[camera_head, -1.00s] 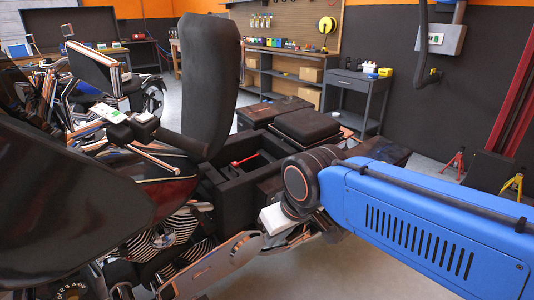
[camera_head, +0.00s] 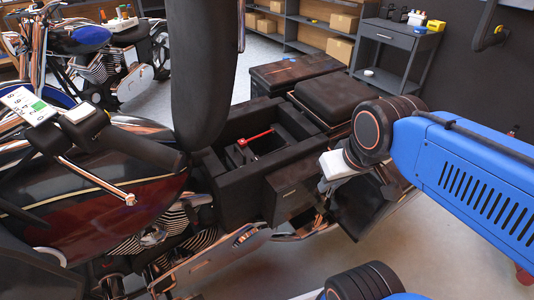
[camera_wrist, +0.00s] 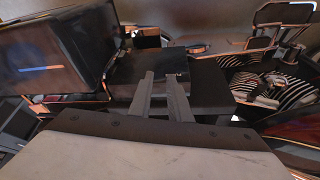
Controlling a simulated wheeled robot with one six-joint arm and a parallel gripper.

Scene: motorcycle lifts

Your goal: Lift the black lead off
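The motorcycle's open black compartment (camera_head: 232,181) lies below the raised seat (camera_head: 200,70) in the head view. A red lead or handle (camera_head: 255,138) shows inside it. I cannot pick out the black lead against the dark interior. My gripper's white wrist part (camera_head: 338,164) is right of the compartment, beside a black box (camera_head: 290,192) on its near side. In the wrist view my gripper (camera_wrist: 164,78) has two grey fingers apart with a gap between them, over dark surfaces. Nothing is clearly held. The fingertips are hard to make out in the head view.
The tank and handlebar (camera_head: 75,130) fill the left. Black padded cases (camera_head: 334,95) sit behind the compartment. Another motorcycle (camera_head: 95,50) stands at back left, and a grey side table (camera_head: 398,45) at back right. Bare floor (camera_head: 450,240) shows at lower right.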

